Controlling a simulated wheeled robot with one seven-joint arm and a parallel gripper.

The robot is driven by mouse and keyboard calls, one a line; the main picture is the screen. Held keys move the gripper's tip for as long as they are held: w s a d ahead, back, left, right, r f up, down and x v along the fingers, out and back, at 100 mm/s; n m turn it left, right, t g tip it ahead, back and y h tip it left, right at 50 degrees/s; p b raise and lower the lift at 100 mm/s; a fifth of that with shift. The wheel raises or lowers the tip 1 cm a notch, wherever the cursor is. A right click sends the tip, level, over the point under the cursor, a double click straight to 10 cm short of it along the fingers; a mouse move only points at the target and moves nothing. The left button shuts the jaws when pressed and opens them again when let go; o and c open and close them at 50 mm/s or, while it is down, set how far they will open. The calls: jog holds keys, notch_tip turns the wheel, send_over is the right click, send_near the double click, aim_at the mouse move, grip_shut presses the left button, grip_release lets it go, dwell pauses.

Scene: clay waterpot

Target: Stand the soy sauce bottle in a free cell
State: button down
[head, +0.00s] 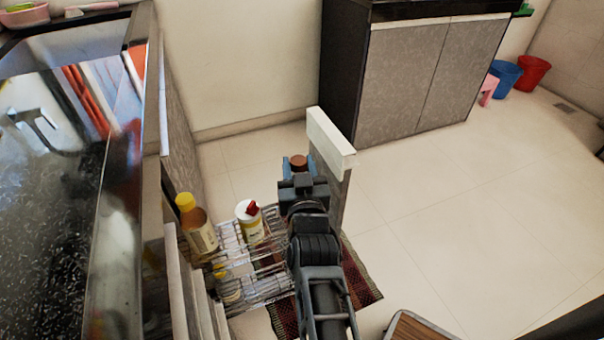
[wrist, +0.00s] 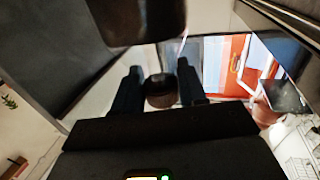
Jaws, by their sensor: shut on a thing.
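My gripper (head: 297,170) is over the pull-out wire rack (head: 262,283), close to its white-edged front panel (head: 331,138). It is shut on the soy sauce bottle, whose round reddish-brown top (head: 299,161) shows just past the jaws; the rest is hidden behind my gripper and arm. In the wrist view a dark round part (wrist: 160,91) sits between the fingers of my gripper (wrist: 160,80). A yellow-capped bottle (head: 201,233) and a white container with a red top (head: 250,222) stand in the rack. My arm covers some cells, so I cannot tell which are free.
Another yellow-topped container (head: 228,288) is lower in the rack. A dark glossy counter (head: 55,170) borders it on the left. A red patterned mat (head: 361,278) lies below. Grey cabinets (head: 425,80) stand behind. The tiled floor (head: 470,200) to the right is mostly clear.

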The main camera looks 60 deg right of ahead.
jog(key=shift+b+x, duration=0.3)
jog(key=shift+x, duration=0.85)
jog(key=shift+w+a+f+b, duration=0.15)
jog(key=shift+f+b, duration=0.65)
jog(key=shift+f, duration=0.5)
jog(key=shift+w+f+b, duration=0.15)
jog(key=shift+f+b, duration=0.6)
jog(key=shift+f, duration=0.5)
jog(key=c, duration=0.5)
grip_release()
jog(key=shift+c, duration=0.2)
jog(key=shift+f, duration=0.15)
jog(key=shift+s+a, duration=0.1)
jog(key=p+v, duration=0.1)
jog(key=v, duration=0.6)
jog(key=shift+s+a, duration=0.2)
